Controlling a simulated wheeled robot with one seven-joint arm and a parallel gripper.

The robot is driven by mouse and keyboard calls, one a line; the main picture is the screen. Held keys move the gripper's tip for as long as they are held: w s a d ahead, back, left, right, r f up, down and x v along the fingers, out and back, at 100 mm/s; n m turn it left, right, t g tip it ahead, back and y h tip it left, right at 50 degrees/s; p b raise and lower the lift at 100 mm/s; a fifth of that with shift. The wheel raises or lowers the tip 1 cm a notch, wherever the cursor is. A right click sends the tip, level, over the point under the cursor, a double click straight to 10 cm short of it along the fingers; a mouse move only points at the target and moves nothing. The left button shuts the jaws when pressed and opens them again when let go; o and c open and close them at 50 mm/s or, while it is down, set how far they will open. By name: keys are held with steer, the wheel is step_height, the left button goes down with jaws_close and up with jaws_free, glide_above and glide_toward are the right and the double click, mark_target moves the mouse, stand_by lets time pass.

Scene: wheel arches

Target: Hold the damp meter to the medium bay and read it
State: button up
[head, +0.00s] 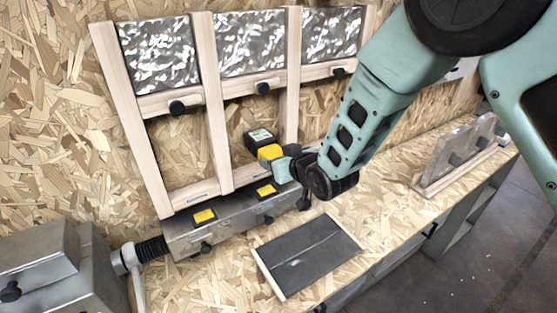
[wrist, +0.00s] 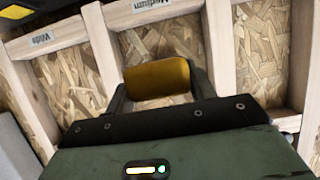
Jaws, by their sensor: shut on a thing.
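The damp meter (head: 259,140) is a black and yellow block with a small pale display facing up. My gripper (head: 284,165) is shut on its yellow part, which also shows between the two fingers in the wrist view (wrist: 157,77). The wooden frame (head: 216,100) has three bays side by side. The meter is in front of the lower opening of the middle bay. In the wrist view a label reading "Medium" (wrist: 151,5) is above that bay, with "Wide" (wrist: 42,40) to its left. I cannot tell whether the meter touches the board, and the reading is too small to make out.
A grey metal box (head: 180,238) with two yellow pads stands below the frame. A dark panel (head: 318,250) lies on the bench before it. A metal case (head: 40,265) is at the left, a wooden rack (head: 450,160) at the right. Bench between panel and rack is clear.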

steer(key=shift+r, duration=0.1)
steer(key=s+d+b, duration=0.2)
steer(key=s+d, duration=0.3)
steer(key=s, duration=0.3)
steer(key=shift+d+b, duration=0.25)
steer(key=shift+b, duration=0.1)
stand_by(0.6)
